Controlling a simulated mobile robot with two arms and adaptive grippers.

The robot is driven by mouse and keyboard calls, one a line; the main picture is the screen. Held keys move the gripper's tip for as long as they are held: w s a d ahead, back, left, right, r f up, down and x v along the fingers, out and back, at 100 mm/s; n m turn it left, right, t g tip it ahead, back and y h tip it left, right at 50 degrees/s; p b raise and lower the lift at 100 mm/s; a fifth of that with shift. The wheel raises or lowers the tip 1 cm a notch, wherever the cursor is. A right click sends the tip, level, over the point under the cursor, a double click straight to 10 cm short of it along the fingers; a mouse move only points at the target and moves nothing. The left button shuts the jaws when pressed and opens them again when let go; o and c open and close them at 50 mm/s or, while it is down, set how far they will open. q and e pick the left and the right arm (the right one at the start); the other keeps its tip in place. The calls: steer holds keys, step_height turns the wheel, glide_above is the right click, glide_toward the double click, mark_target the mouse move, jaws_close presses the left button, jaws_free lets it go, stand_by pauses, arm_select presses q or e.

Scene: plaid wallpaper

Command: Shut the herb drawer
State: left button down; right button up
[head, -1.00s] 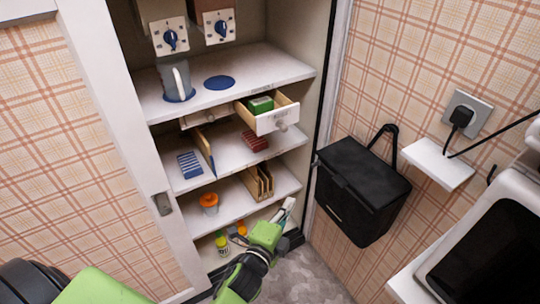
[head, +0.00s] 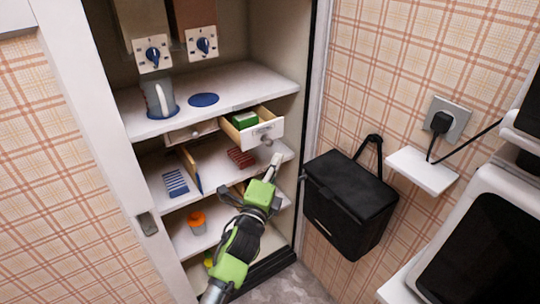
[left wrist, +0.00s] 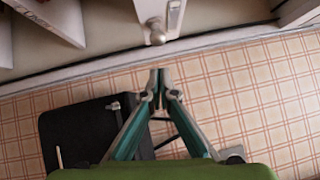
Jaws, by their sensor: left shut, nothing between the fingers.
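A small white drawer (head: 268,133) under the upper shelf is pulled out, with a green box (head: 244,120) inside and a round knob (head: 267,142) on its front. Its label is too small to read, so I cannot confirm it is the herb drawer. A second drawer (head: 180,136) beside it, on the left, sits further in. My left gripper (head: 275,160) is shut and empty, just below and in front of the pulled-out drawer's knob. In the left wrist view the closed fingertips (left wrist: 160,80) point at the knob (left wrist: 157,37), with a gap between. My right gripper is not seen.
Shelves below hold a blue striped item (head: 175,183), red packets (head: 241,157) and an orange-lidded jar (head: 197,221). A mug (head: 158,98) stands on the upper shelf. A black box (head: 350,200) hangs on the wall at right.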

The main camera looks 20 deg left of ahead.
arm_select(q)
steer(key=shift+w+a+r, duration=0.15)
steer(key=shift+w+a, duration=0.35)
steer(key=shift+a, duration=0.15)
steer(key=shift+w+a+r, duration=0.15)
steer(key=shift+w+a, duration=0.35)
steer(key=shift+a, duration=0.15)
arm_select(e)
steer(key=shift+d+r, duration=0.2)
